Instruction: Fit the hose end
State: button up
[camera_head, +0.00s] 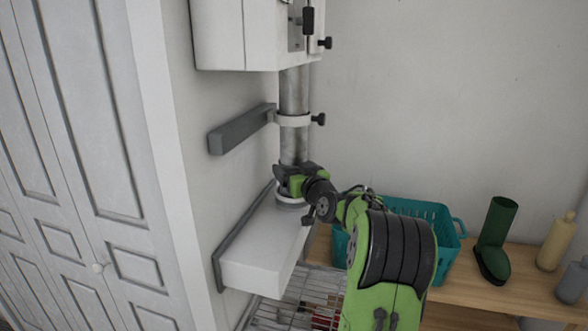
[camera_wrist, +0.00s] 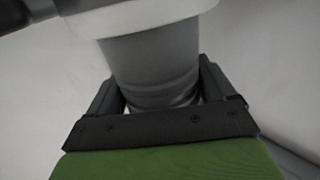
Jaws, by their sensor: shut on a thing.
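A grey hose (camera_head: 293,91) runs straight down from the upper white box, through a white clamp ring, to a lower white box (camera_head: 262,250). My gripper (camera_head: 293,178) is at its lower part, just above a white collar (camera_head: 290,203) on that box. In the wrist view my gripper (camera_wrist: 160,92) is shut around the ribbed grey hose (camera_wrist: 150,62), one dark finger on each side. A white ring (camera_wrist: 145,18) sits close by at the top of that view. The hose's very end is hidden, so I cannot tell whether it is seated in the collar.
The clamp ring (camera_head: 292,120) with a black knob is on a grey wall bracket (camera_head: 240,130). The upper box (camera_head: 255,35) hangs above. A teal basket (camera_head: 446,217), green boot (camera_head: 495,240) and bottles (camera_head: 556,242) stand on a wooden bench. A wire rack (camera_head: 290,300) is below.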

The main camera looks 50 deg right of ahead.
jog(key=shift+f, duration=0.65)
jog(key=o, duration=1)
jog(key=v, duration=1.6)
jog(key=shift+d, duration=0.15)
jog(key=shift+f, duration=0.1)
